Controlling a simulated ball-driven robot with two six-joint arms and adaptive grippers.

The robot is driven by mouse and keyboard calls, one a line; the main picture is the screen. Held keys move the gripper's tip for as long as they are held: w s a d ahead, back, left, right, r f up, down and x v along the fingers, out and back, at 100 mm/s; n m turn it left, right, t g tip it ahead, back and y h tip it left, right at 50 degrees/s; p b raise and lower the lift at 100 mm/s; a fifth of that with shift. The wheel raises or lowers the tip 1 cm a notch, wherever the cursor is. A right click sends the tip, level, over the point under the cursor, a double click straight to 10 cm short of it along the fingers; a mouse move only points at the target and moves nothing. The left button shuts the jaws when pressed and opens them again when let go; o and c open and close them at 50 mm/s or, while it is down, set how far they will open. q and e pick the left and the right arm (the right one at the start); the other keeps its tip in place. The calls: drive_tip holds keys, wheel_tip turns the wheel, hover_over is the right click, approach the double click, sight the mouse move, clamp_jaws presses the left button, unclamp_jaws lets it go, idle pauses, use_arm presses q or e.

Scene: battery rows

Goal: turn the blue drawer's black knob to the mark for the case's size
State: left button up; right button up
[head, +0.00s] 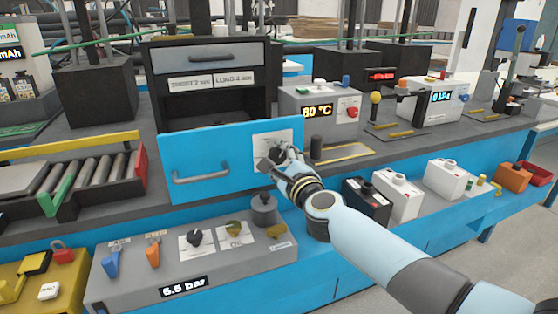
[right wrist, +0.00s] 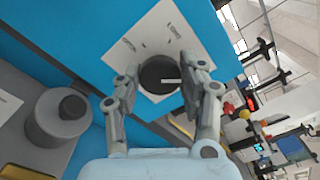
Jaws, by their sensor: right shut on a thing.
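The blue drawer (head: 205,150) stands pulled out below a dark cabinet, with a grey handle on its left part. A white marked plate (head: 268,139) is on its right part. My right gripper (head: 280,158) is at this plate, shut on the black knob. In the right wrist view, the round black knob (right wrist: 158,78) sits between the fingers (right wrist: 163,82), with a small pale line on its face. The plate (right wrist: 172,28) shows around it with small print too blurred to read. Which mark the knob points at cannot be told. My left gripper is out of view.
A card above the drawer reads SHORT 2 and LONG 4 (head: 212,80). A grey control panel (head: 160,262) with knobs and levers lies below. A grey cylinder (head: 263,208) stands close under my gripper. Black and white battery-like cases (head: 397,193) stand to the right.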

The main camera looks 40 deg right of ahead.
drive_tip(key=m+b, duration=0.1)
drive_tip(key=m, duration=0.4)
drive_tip(key=shift+f+m, duration=0.15)
drive_tip(key=shift+m, duration=0.15)
drive_tip(key=shift+m+b, duration=0.5)
drive_tip(key=shift+m, duration=1.8)
drive_tip(key=shift+s, duration=0.1)
drive_tip(key=o, duration=0.9)
drive_tip(key=shift+o, duration=1.4)
drive_tip(key=v, duration=1.2)
